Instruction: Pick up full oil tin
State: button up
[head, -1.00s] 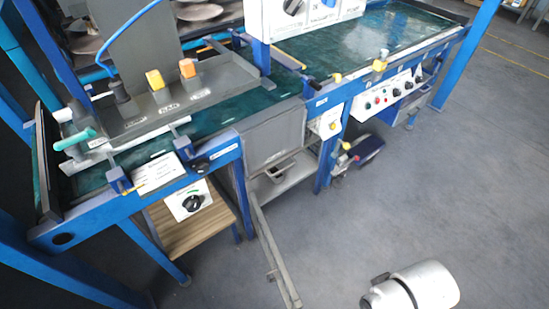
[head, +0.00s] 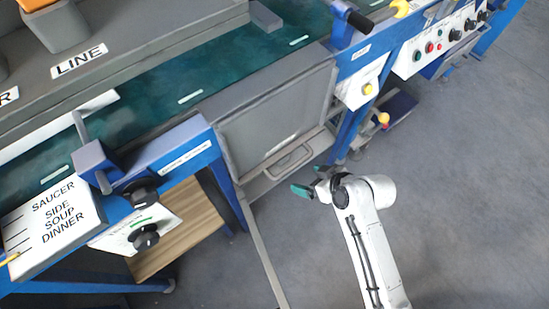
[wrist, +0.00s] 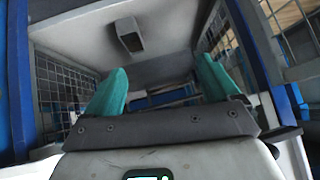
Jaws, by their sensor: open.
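My gripper (head: 312,180) is in front of the shelf under the blue machine frame, with green fingertips pointing toward it. In the wrist view my gripper (wrist: 162,82) is open, with nothing between its fingers. A small grey box-like thing with a dark top (wrist: 130,36) stands on the pale shelf ahead, beyond the fingers and a little left of their middle. In the head view a grey rim-like shape (head: 290,161) shows under the grey panel, mostly hidden. It may be the same thing. No label shows, so I cannot tell whether it is the oil tin.
A grey panel (head: 275,115) hangs above the shelf. Blue legs flank the opening, and wire mesh (wrist: 55,90) lines its left side in the wrist view. A wooden shelf (head: 180,232) is at the left. The grey floor (head: 460,210) at the right is clear.

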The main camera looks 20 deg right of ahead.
jog(key=w+f+t+b, duration=0.1)
jog(key=w+f+b, duration=0.3)
jog(key=w+f, duration=0.1)
jog(key=w+f+t+b, duration=0.2)
jog(key=w+f+b, duration=0.3)
jog(key=w+f+t+b, duration=0.2)
jog(key=w+f+b, duration=0.2)
jog(key=w+f, duration=0.1)
jog(key=shift+w+d+f+b, duration=0.1)
jog(key=shift+w+f+b, duration=0.3)
jog(key=shift+f, duration=0.1)
jog(key=b+x, duration=0.1)
jog(key=x, duration=0.1)
jog(key=b+x, duration=0.1)
jog(key=x, duration=0.2)
jog(key=shift+s+f, duration=0.15)
jog(key=shift+f, duration=0.1)
jog(key=shift+w, duration=0.25)
jog(key=c, duration=1.2)
jog(key=shift+c, duration=0.6)
